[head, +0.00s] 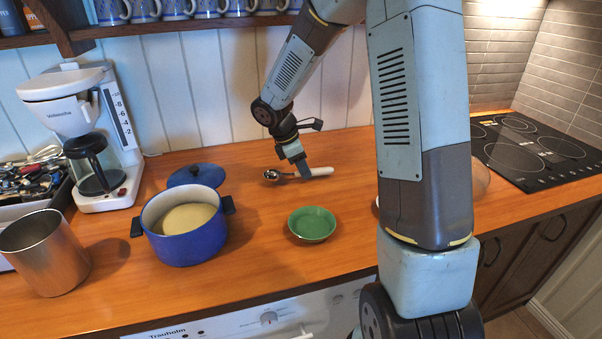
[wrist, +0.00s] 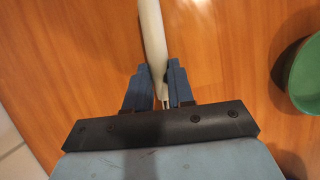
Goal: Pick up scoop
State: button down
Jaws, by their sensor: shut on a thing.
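The scoop (head: 319,172) has a pale handle and a shiny metal bowl at its left end in the head view. It is at the back middle of the wooden counter, behind the green bowl. My gripper (head: 303,173) is shut on the scoop's handle from above. In the wrist view, the pale handle (wrist: 153,45) runs between the two blue fingers of my gripper (wrist: 163,85), and the metal bowl is out of view. I cannot tell whether the scoop touches the counter.
A green bowl (head: 312,224) stands in front of the scoop. A blue pot (head: 187,245), its blue lid (head: 196,175), a metal canister (head: 45,260) and a coffee maker (head: 95,140) stand to the left. A cooktop (head: 530,150) is at the right. Cups hang above on a shelf.

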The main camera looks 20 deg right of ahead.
jog(key=s+a+r, duration=0.8)
jog(key=a+r, duration=0.3)
jog(key=shift+s+a+r, duration=0.15)
jog(key=shift+r, duration=0.25)
jog(key=s+d, duration=1.1)
send_over(309, 189)
jog(key=a, duration=0.1)
jog(key=shift+n, duration=0.4)
jog(key=f, duration=0.9)
jog(key=shift+s+a+f, duration=0.1)
jog(key=shift+s+a, duration=0.1)
jog(key=shift+s, duration=0.1)
jog(key=shift+w+f, duration=0.25)
jog(key=shift+f, duration=0.15)
notch_tip(309, 189, down, 3)
jog(key=shift+r, duration=0.1)
